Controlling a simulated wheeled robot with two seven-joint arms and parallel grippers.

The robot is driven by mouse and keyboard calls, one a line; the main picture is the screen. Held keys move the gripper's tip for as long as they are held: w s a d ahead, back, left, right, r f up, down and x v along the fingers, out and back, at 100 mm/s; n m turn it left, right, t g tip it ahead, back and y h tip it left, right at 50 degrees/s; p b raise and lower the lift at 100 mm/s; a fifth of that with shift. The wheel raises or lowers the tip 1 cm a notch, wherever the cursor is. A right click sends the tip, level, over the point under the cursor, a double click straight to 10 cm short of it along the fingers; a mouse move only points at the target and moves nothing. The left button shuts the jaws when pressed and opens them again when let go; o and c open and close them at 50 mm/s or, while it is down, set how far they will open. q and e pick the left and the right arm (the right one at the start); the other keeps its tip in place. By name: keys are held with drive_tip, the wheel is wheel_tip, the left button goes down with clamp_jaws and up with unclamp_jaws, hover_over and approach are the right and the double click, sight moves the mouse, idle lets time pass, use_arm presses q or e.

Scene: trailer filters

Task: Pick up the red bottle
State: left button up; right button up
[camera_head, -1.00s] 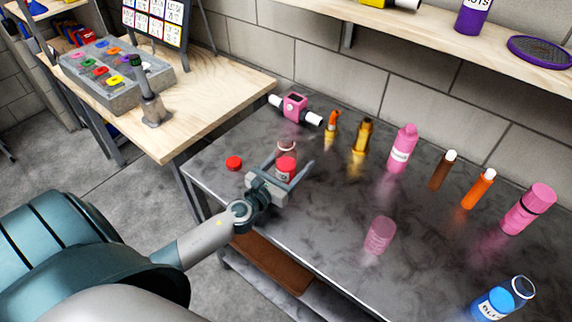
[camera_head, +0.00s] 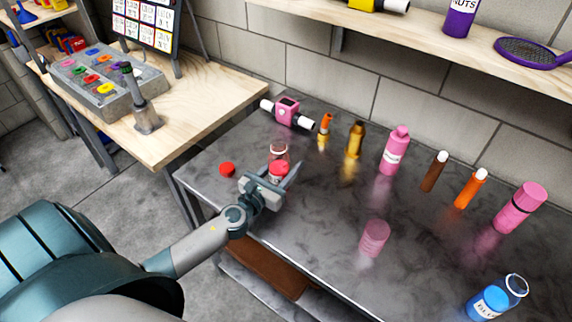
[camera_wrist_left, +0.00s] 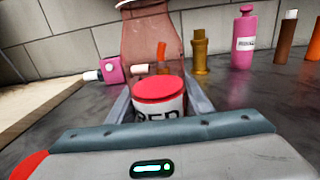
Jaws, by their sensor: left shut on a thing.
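The red bottle (camera_head: 279,168) is a clear vessel with red contents and a white label reading RED. It is near the left end of the dark table. My left gripper (camera_head: 280,176) is shut on it, with a finger along each side. In the left wrist view the bottle (camera_wrist_left: 158,98) stands between the fingers, its clear upper part rising behind the red. I cannot tell whether its base touches the table. My right gripper is not in view.
A pink device (camera_head: 287,111) stands behind. Amber (camera_head: 355,141), pink (camera_head: 395,150), brown (camera_head: 434,171) and orange (camera_head: 470,188) bottles line the back. A pink cup (camera_head: 374,238) and blue jar (camera_head: 492,302) stand in front.

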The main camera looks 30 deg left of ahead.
sight(286, 155)
use_arm(q)
drive_tip(key=shift+r+p, duration=0.8)
drive_tip(key=shift+r, duration=1.1)
drive_tip(key=d+r+p, duration=0.1)
drive_tip(key=d+r, duration=0.5)
drive_tip(key=d, duration=0.5)
drive_tip(key=shift+d+r, duration=0.25)
drive_tip(key=shift+r, duration=0.1)
drive_tip(key=shift+d+r, duration=0.1)
drive_tip(key=s+d+r+b, duration=0.1)
drive_tip(key=s+r, duration=0.1)
drive_tip(key=s, duration=0.5)
drive_tip(key=s+d+r, duration=0.2)
drive_tip(key=s, duration=0.6)
drive_tip(key=shift+s+d+r+b, duration=0.15)
drive_tip(key=shift+b, duration=0.25)
drive_tip(key=shift+d, duration=0.1)
